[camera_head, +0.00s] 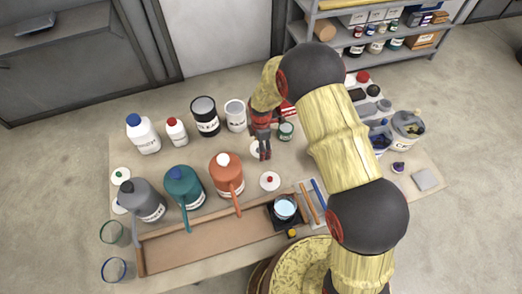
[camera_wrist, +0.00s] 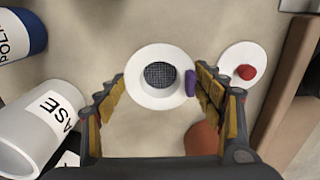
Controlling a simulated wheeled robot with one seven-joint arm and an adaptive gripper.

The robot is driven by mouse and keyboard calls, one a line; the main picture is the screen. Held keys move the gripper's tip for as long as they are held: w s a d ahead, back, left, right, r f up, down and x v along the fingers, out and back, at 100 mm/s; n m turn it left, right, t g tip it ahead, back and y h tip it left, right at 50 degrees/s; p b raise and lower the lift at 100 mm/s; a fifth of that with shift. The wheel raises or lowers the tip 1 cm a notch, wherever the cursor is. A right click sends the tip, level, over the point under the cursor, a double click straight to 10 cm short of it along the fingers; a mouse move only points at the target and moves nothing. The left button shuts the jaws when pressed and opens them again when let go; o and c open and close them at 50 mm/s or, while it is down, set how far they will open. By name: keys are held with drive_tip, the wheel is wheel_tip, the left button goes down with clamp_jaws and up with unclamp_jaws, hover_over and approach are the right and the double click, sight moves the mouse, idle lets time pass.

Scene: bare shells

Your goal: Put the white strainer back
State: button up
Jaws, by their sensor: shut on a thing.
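The white strainer (camera_wrist: 139,91) is a white ring with a dark round mesh in its middle and a purple tab on its right side. My gripper (camera_wrist: 158,84) is shut on it, with one finger at each side of the ring. In the head view my gripper (camera_head: 263,157) points down over the table between the orange jug and the small green can. A white edge of the strainer (camera_head: 254,149) shows beside the fingers there. Whether the strainer touches the table is hard to tell.
An orange jug (camera_head: 224,173), a white can (camera_head: 235,115) and a green can (camera_head: 286,132) stand close around my gripper. A white lid with a red knob (camera_head: 270,181) lies in front. A brown tray (camera_head: 190,244) runs along the table's front. My arm hides part of the right side.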

drive_tip(key=shift+f, duration=1.2)
drive_tip(key=shift+f, duration=0.2)
drive_tip(key=o, duration=1)
